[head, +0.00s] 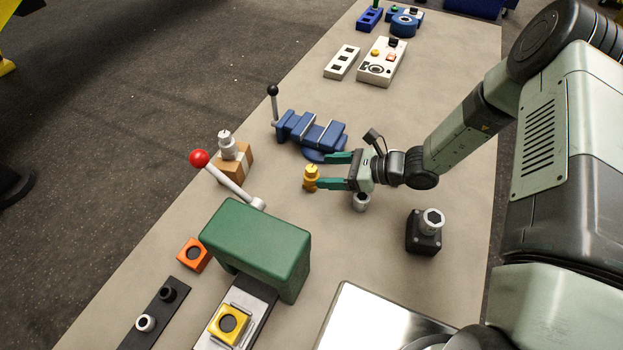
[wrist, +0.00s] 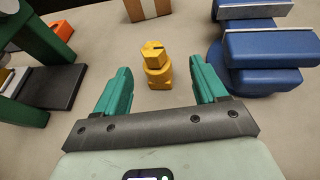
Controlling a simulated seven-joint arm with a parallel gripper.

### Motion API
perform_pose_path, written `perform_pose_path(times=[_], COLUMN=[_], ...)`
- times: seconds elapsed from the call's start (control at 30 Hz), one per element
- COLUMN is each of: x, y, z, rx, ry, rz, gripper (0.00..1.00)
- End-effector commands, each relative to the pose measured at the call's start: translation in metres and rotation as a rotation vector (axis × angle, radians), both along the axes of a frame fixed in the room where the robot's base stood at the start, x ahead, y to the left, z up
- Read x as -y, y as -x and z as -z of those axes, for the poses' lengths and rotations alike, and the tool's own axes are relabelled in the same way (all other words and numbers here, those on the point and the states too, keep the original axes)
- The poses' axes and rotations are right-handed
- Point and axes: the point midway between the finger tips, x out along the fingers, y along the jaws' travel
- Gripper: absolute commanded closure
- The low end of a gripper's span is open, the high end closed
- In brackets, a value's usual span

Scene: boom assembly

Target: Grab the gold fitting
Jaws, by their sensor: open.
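The gold fitting (head: 311,178) stands upright on the grey table, near the middle of the head view.
A blue vise (head: 312,132) stands close behind my gripper. A green press (head: 257,245) with a red-knobbed lever is in front. A silver fitting (head: 361,201) stands under my gripper. A wooden block (head: 236,165) holds another silver fitting. A black block (head: 424,236) is to the right.

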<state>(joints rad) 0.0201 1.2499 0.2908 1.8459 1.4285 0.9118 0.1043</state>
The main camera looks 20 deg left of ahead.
Motion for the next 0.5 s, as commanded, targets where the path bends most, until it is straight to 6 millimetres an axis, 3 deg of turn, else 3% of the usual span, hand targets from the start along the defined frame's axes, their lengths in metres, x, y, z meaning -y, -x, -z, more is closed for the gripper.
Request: perform_pose_path(times=[0.5], x=[-0.054], y=[0.015], z=[0.027], rx=[0.002], ry=[0.001], rz=[-0.004], gripper=[0.29])
